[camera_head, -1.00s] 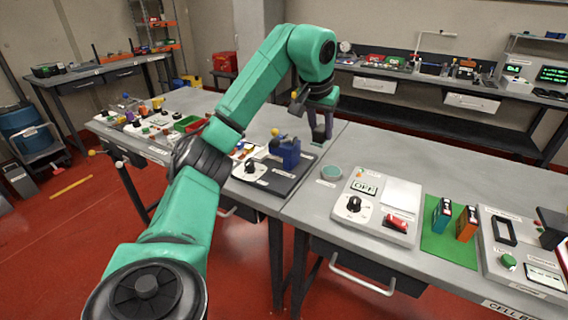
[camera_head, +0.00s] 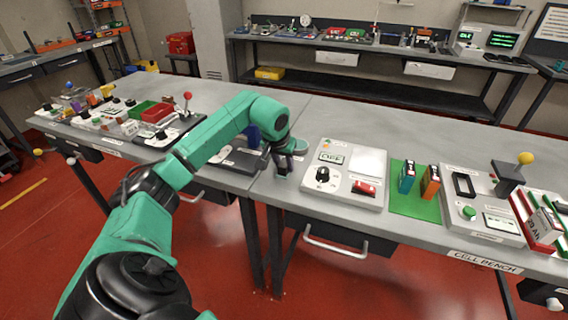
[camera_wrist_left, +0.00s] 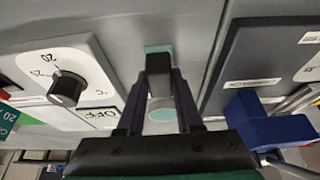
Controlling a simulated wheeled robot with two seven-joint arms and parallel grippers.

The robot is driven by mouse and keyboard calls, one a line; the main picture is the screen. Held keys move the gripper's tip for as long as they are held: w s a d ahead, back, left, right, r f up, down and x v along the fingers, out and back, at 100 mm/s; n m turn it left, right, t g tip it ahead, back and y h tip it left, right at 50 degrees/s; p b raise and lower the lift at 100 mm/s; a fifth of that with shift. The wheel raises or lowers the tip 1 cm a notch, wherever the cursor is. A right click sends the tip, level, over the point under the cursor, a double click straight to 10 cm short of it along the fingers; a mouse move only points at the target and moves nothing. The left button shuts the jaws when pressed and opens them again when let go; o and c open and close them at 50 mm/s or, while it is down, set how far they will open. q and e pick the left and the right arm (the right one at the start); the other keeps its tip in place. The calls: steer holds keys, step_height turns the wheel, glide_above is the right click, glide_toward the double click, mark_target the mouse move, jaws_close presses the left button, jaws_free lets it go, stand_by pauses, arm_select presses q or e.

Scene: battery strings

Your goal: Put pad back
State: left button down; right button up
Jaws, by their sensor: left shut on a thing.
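My left gripper (camera_head: 284,164) is low over the bench, between the grey control panel with the black dial and the dark mat. Its fingers (camera_wrist_left: 160,98) are shut on a small dark block with a teal face, which looks like the pad (camera_wrist_left: 157,49). In the wrist view the pad sits between the fingertips; I cannot tell whether it touches the bench. A pale teal disc (camera_wrist_left: 162,113) lies on the bench and shows between the fingers. My right gripper is not in view.
The control panel (camera_head: 345,172) with its OFF display and red switch is close on the right. The green mat (camera_head: 415,204) holds two small battery-like blocks. The bench's front edge is near.

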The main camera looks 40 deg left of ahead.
arm_select(q)
steer(key=c, duration=0.6)
jaws_free()
steer(key=shift+f, duration=0.1)
steer(key=shift+r, duration=0.25)
steer(key=v, duration=1.1)
steer(key=shift+s+d+r, duration=0.1)
steer(key=shift+s+r, duration=0.05)
steer(key=shift+r, duration=0.25)
